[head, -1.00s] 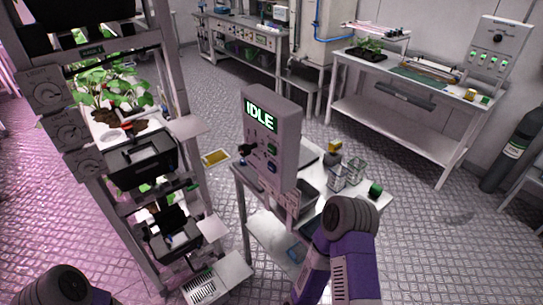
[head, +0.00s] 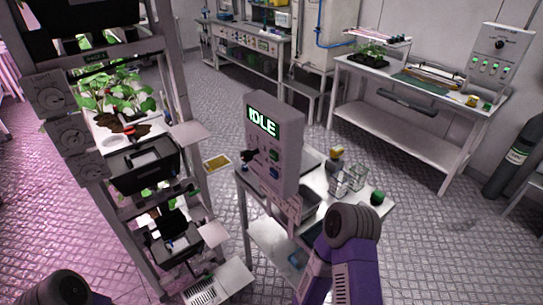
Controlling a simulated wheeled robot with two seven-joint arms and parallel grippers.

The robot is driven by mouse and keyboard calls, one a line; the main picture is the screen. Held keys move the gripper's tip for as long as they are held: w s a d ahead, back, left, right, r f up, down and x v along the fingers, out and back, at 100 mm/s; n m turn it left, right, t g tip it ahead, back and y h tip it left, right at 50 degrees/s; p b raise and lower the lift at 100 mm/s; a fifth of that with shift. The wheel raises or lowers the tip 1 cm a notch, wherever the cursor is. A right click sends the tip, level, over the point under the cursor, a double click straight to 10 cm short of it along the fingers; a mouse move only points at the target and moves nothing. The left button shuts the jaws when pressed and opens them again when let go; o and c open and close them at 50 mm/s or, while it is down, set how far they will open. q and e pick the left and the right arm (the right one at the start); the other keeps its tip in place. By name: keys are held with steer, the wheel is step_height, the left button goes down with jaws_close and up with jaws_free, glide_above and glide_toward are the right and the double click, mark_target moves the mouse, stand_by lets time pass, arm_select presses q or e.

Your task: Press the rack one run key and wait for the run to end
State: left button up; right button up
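A grey control box (head: 278,145) stands upright on a post at the small white table. Its lit screen (head: 262,121) reads IDLE. The rack (head: 150,150) with berry plants stands at the left. My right arm comes in from the bottom right, in front of the table, and its gripper is not visible. Only a piece of my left arm shows at the bottom left, and its gripper is out of view.
The small white table (head: 328,212) holds glass jars (head: 345,180), a dark tray and a green-topped item (head: 377,197). A white bench (head: 400,125) with a switch panel stands at the back right. A gas cylinder (head: 514,160) is at the right edge.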

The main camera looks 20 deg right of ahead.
jaws_close()
stand_by(1.3)
steer(key=w+r+m+t+h+p, duration=0.3)
steer(key=w+r+t+h+p, duration=0.35)
steer(key=w+r, duration=1.3)
steer(key=a+r+m+t+h+p, duration=0.2)
steer(key=r+m+t+p, duration=0.1)
steer(key=r, duration=1.3)
steer(key=a+r+m+t+h+p, duration=0.2)
steer(key=r+p, duration=0.4)
steer(key=r, duration=1.1)
steer(key=m+t, duration=0.1)
steer(key=t, duration=0.1)
steer(key=shift+s+r+m+t+h, duration=0.2)
steer(key=shift+s+m+t+h, duration=0.1)
steer(key=shift+m+t+h, duration=0.1)
steer(key=shift+a, duration=0.1)
